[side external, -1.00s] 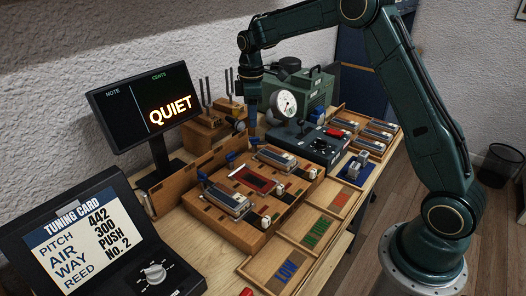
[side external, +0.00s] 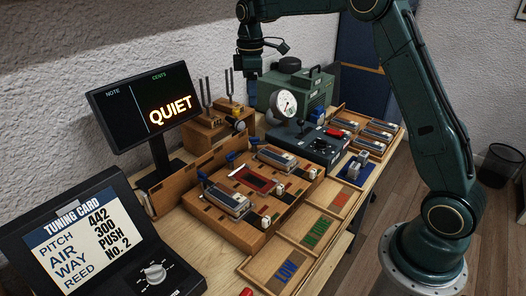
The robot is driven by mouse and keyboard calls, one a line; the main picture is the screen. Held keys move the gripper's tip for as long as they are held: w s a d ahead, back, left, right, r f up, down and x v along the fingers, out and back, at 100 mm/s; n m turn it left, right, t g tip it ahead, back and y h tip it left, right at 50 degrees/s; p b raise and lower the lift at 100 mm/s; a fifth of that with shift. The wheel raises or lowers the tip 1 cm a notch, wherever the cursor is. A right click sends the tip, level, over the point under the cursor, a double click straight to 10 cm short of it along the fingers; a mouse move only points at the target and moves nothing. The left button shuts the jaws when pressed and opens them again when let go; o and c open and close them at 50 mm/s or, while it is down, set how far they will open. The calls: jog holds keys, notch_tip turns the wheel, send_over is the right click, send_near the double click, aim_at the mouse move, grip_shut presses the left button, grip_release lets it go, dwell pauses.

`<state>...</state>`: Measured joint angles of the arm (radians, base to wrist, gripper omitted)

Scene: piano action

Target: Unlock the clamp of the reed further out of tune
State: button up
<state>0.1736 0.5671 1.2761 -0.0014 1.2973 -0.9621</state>
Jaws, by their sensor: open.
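A wooden reed block (side external: 243,232) stands on the bench with two metal reed plates, a left one (side external: 229,202) and a right one (side external: 277,158). Blue levers stand beside them: one by the left plate (side external: 203,176), one by the right plate (side external: 254,141). Another blue piece (side external: 231,157) stands between these at the back edge. Whether the clamps are locked is too small to tell. The tuner screen (side external: 152,105) reads QUIET, with no note or cents figure. My gripper (side external: 252,76) hangs above and behind the block, clear of it; its fingertips are small and no held thing shows.
The tuning card (side external: 80,235) reads pitch 442, air 300, way push, reed No. 2. Tuning forks (side external: 206,92), a green gauge box (side external: 312,92) and a dark control box (side external: 318,148) stand behind. Labelled trays (side external: 320,225) lie in front; spare reeds (side external: 376,132) lie right.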

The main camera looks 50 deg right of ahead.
jog(key=m, duration=1.8)
jog(key=shift+s+d, duration=0.15)
jog(key=shift+f, duration=0.1)
notch_tip(320, 180, down, 14)
jog(key=shift+r, duration=0.25)
dwell(0.3)
jog(key=c, duration=1)
